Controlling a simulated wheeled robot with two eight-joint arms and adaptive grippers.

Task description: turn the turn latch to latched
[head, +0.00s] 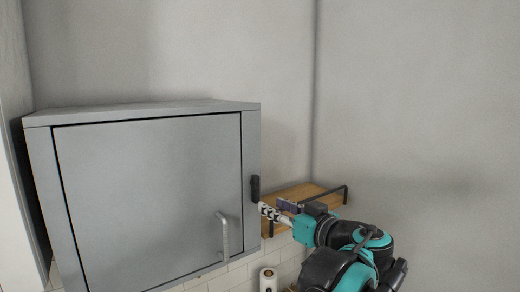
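A grey cabinet (150,112) fills the left of the head view, with its grey door (140,190) shut in its frame. A small dark turn latch (255,188) sits on the right side of the frame, beside the door's edge, and looks upright. The finger gap is seen too edge-on to judge.
A bar handle (223,236) stands out from the door's lower right. A wooden shelf (300,193) with a dark rail lies behind my gripper. A paper roll (268,280) is below. The wall above and to the right is bare.

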